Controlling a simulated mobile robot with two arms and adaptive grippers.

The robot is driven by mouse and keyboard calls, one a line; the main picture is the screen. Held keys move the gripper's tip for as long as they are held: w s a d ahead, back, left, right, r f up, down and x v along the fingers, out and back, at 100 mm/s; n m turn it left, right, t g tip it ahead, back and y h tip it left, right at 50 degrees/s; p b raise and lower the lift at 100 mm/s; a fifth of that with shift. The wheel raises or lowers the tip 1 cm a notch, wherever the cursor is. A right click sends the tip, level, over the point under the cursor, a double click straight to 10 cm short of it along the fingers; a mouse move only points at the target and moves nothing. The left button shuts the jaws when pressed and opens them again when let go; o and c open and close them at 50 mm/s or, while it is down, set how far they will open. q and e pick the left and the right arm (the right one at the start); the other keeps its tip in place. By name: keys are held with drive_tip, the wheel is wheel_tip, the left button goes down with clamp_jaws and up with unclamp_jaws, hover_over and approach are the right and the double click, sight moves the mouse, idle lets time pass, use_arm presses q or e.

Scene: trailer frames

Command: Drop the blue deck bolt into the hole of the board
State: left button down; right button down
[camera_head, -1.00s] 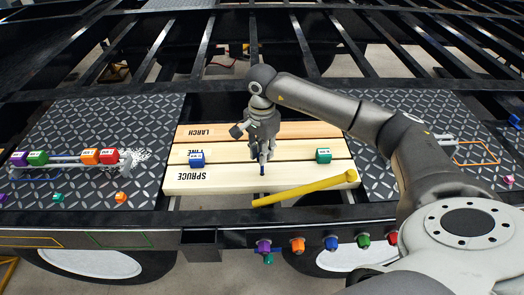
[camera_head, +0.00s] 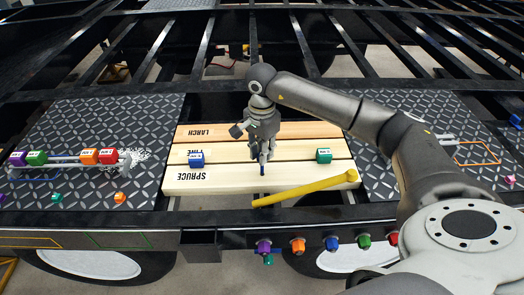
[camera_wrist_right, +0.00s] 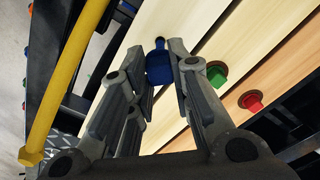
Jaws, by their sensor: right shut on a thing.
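The blue deck bolt (camera_wrist_right: 160,68) is between the fingertips of my right gripper (camera_wrist_right: 162,52), which is shut on it. In the head view the right gripper (camera_head: 262,157) points down over the spruce board (camera_head: 230,178), with the blue bolt (camera_head: 262,170) showing below the fingers. In the wrist view the bolt's narrow end is close to the pale board (camera_wrist_right: 145,30). I cannot tell whether it is in a hole; the hole is not clearly visible. My left gripper is not in view.
A yellow bar (camera_head: 305,190) lies across the board's near edge. Blue (camera_head: 196,158) and green (camera_head: 323,156) blocks sit on the boards. The wrist view shows green (camera_wrist_right: 216,75) and red (camera_wrist_right: 251,101) pieces. Coloured bolts hang along the front beam (camera_head: 215,237).

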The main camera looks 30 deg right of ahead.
sight(262, 173)
idle(0.5)
drive_tip(key=shift+f+b, duration=2.1)
drive_tip(key=shift+f, duration=0.15)
drive_tip(key=c, duration=1.3)
unclamp_jaws()
drive_tip(key=shift+o, duration=0.2)
drive_tip(key=shift+r, duration=0.15)
wheel_tip(262, 173, up, 12)
drive_tip(key=shift+f, duration=0.1)
drive_tip(key=shift+c, duration=0.4)
